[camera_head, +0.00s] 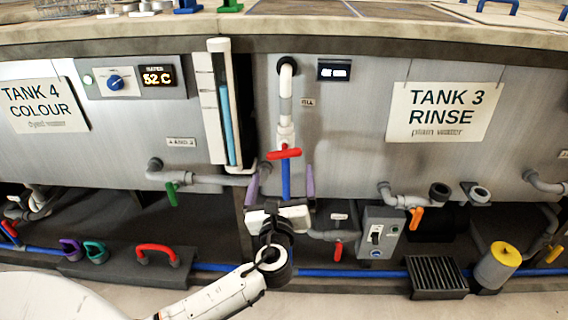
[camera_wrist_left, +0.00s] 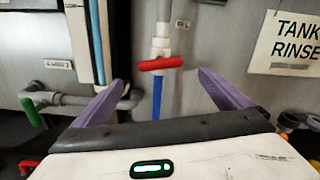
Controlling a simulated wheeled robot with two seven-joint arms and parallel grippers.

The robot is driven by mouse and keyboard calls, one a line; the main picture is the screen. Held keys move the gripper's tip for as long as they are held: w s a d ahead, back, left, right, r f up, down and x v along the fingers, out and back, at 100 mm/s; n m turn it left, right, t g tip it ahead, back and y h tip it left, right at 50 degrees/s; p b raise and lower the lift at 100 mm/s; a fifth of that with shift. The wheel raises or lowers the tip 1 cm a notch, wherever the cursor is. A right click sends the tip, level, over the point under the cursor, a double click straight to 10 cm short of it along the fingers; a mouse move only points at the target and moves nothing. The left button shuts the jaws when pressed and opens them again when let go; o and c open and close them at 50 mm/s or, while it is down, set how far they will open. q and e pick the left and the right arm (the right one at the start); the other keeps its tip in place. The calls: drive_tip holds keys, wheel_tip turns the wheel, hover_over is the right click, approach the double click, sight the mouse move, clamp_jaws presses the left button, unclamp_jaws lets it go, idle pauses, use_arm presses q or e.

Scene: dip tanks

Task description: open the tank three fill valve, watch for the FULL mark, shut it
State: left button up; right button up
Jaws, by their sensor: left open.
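The tank three panel carries a sign (camera_head: 441,112) reading TANK 3 RINSE. Left of it a white pipe with a red lever valve (camera_head: 284,153) stands above a blue pipe; the lever lies crosswise. The red lever (camera_wrist_left: 160,63) also shows in the left wrist view, ahead and between my fingers. A sight tube (camera_head: 226,115) with a blue column stands left of the valve; I cannot read a FULL mark on it. My left gripper (camera_head: 281,182) is open and empty, just below the red lever, purple fingers spread to either side. My right gripper is not in view.
A green lever (camera_head: 172,193) hangs at left and another red lever (camera_head: 338,250) hangs low at right. Tank 4's sign (camera_head: 43,106) is at left.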

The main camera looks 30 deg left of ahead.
sight(284, 156)
use_arm(q)
drive_tip(key=x, duration=0.3)
drive_tip(key=b+x, duration=0.1)
drive_tip(key=x, duration=0.2)
drive_tip(key=b+x, duration=0.1)
drive_tip(key=x, duration=0.3)
drive_tip(key=shift+w+r, duration=0.1)
drive_tip(key=shift+r, duration=0.15)
drive_tip(key=c, duration=1)
